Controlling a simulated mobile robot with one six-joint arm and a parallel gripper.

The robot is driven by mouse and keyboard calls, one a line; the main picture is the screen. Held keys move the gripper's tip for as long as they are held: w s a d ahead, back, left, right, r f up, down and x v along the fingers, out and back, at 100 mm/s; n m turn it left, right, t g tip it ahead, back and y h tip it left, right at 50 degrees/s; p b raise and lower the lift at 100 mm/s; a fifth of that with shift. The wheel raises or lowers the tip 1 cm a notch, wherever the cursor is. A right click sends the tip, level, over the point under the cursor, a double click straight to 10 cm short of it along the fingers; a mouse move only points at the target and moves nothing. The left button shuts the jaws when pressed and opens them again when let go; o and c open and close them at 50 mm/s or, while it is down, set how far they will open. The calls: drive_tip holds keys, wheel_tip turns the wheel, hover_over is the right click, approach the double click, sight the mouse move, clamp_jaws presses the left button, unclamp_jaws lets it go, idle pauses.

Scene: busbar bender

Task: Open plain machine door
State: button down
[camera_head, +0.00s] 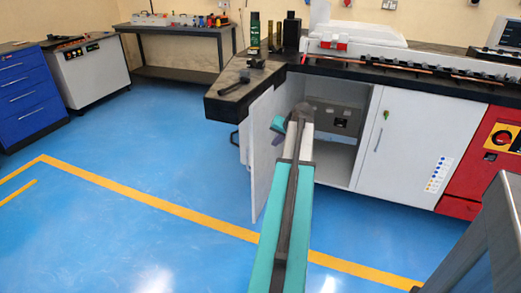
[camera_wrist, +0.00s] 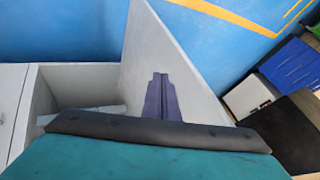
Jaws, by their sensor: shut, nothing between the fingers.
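The plain machine door (camera_head: 262,150) is a light grey panel at the left of the machine's cabinet. It stands swung well out from the cabinet front, and the opening beside it shows. In the wrist view the door (camera_wrist: 150,45) rises as a tall panel behind my fingers. My gripper (camera_head: 276,138) is at the door's inner side, partly hidden by my arm. In the wrist view my gripper (camera_wrist: 160,80) shows two purple fingers shut together, with nothing between them. They overlap the door panel; I cannot tell whether they touch it.
The cabinet interior (camera_head: 342,121) is open, with a grey panel inside. A closed white door (camera_head: 400,140) with stickers stands to its right, then a red panel (camera_head: 495,150). The dark worktop (camera_head: 235,98) overhangs above. Blue floor is clear at left.

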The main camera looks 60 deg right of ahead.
approach(256, 151)
wheel_tip(256, 151, down, 4)
drive_tip(key=s+d, duration=0.2)
drive_tip(key=shift+w+a, duration=0.2)
drive_tip(key=shift+w, duration=0.85)
drive_tip(key=shift+w+a, duration=0.15)
drive_tip(key=shift+w, duration=0.95)
drive_tip(key=shift+w+d, duration=0.1)
drive_tip(key=shift+w, duration=0.05)
